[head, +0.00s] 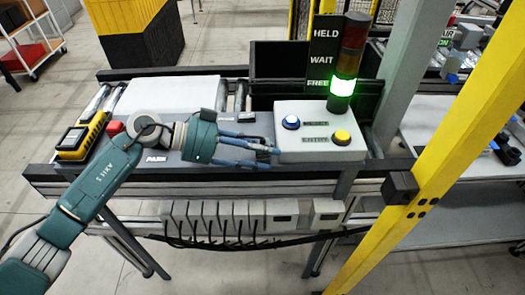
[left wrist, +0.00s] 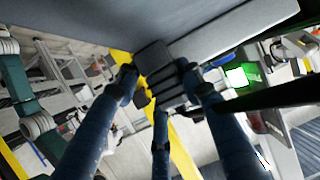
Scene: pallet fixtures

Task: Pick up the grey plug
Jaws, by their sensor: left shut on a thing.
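My left gripper (head: 262,146) reaches in from the left over the station's deck, its blue fingers pointing right toward the light grey button box. In the left wrist view, its fingers (left wrist: 157,80) are closed on a dark grey ribbed block, which I take to be the grey plug (left wrist: 157,62). The plug sits between the fingertips, against or just in front of a large grey surface; I cannot tell whether they touch. In the head view I cannot make out the plug among the fingers. My right gripper is in neither view.
The button box (head: 308,152) has a blue and a yellow button. A stack light (head: 344,75) glows green by the FREE label. A yellow handheld device (head: 78,140) lies at the left. A yellow post (head: 420,150) stands at the right, and a black bin (head: 275,60) behind.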

